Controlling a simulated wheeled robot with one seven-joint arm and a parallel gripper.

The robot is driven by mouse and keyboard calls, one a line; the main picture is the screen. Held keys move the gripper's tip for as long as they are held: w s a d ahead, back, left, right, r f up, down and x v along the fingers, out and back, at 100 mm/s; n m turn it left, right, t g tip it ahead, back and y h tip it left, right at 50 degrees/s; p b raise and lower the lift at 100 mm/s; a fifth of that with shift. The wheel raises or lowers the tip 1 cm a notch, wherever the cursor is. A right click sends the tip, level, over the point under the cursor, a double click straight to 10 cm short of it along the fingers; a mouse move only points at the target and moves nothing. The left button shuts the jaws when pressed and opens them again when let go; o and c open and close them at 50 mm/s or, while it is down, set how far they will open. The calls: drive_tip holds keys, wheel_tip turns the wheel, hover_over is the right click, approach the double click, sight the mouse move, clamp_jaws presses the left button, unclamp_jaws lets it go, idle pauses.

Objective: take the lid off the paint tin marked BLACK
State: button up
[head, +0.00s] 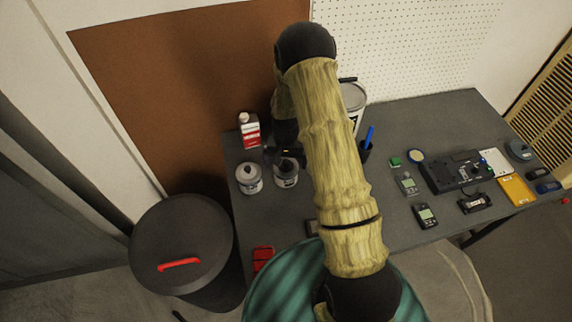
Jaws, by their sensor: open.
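Two small paint tins stand side by side near the left end of the grey workbench. The left tin (249,180) has a pale label and a greyish lid with a knob. The right tin (286,178) looks darker, with a lid partly hidden by my gripper. The lettering is too small to read, so I cannot tell which is marked BLACK. My gripper (285,152) is open, at the top of the right tin, with its fingers apart. I cannot tell whether it touches the lid. My arm hides part of the bench.
A red-and-white bottle (249,131) stands behind the tins. A larger tin (354,97) and a dark cup (365,151) are right of my arm. Electronics (462,172) crowd the bench's right side. A black bin (182,246) with a red handle stands left.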

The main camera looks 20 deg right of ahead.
sight(286, 161)
idle(0.4)
drive_tip(key=c, duration=0.9)
drive_tip(key=shift+c, duration=0.2)
drive_tip(key=shift+r, duration=0.15)
wheel_tip(286, 161, up, 10)
drive_tip(key=shift+f+b, duration=0.1)
drive_tip(key=shift+b, duration=0.65)
